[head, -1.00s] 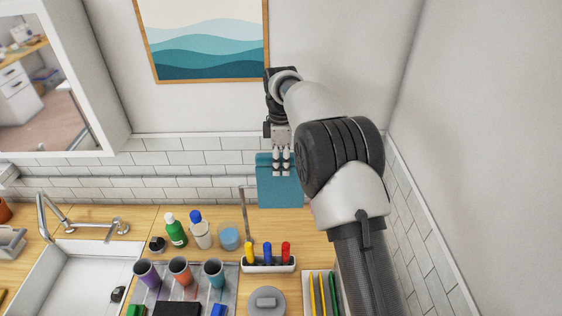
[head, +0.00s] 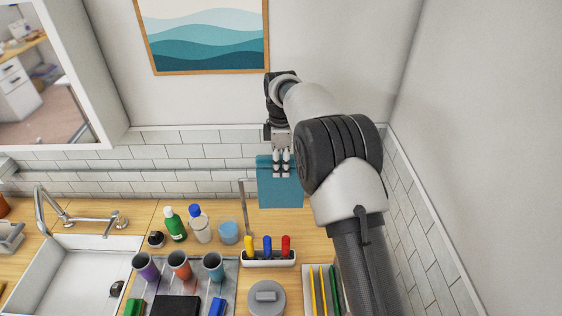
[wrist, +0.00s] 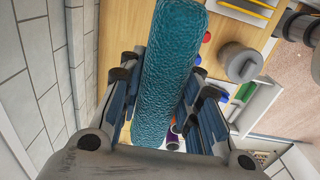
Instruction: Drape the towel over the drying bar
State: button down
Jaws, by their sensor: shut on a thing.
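The teal towel (head: 280,192) hangs flat and upright from my gripper (head: 281,172) in the head view, in front of the tiled wall. My gripper is shut on its upper part. In the wrist view the towel (wrist: 168,85) fills the space between the fingers of my gripper (wrist: 165,100). A thin grey post (head: 246,212) rises from the counter just left of the towel, with a short bend at its top toward the towel. It looks like the drying bar's support. The rest of the bar is hidden behind the towel, and I cannot tell whether they touch.
A white holder (head: 268,258) with coloured pieces stands below the towel. Bottles (head: 174,224), cups (head: 180,265) and a grey lidded pot (head: 266,297) crowd the counter. The sink (head: 80,270) is at left. A side wall (head: 480,150) closes the right.

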aim_at(281, 176)
jog(key=shift+f+b, duration=1.1)
jog(key=shift+f, duration=1.6)
jog(key=c, duration=1.1)
grip_release()
jog(key=shift+r, duration=0.1)
jog(key=shift+r+p, duration=2.9)
jog(key=shift+r, duration=0.6)
jog(key=shift+f, duration=0.1)
